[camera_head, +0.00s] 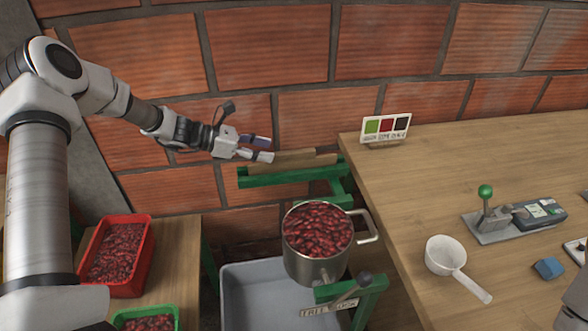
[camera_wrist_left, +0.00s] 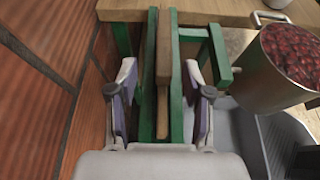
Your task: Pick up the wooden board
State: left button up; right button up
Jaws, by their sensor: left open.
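The wooden board (camera_head: 296,158) is a narrow brown piece standing on edge in a green metal holder (camera_head: 290,176) against the brick wall. In the left wrist view, the board (camera_wrist_left: 164,50) runs away from me between green rails. My left gripper (camera_head: 268,149) is open at the board's left end in the head view. In the left wrist view, its two fingers (camera_wrist_left: 160,82) are spread on either side of the board and rails, with gaps. I cannot tell how deep the fingers reach. My right gripper is not in view.
A steel pot of red cherries (camera_head: 318,240) stands in front of the holder, above a grey bin (camera_head: 250,296). A wooden table (camera_head: 440,180) at right carries a colour sign (camera_head: 385,128), a white scoop (camera_head: 446,256) and a green-knobbed device (camera_head: 490,222). A red crate (camera_head: 143,262) is at left.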

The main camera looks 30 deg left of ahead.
aim_at(282, 153)
pick_arm(q)
jog(key=x, duration=0.7)
jog(key=shift+d, duration=0.45)
grip_shut()
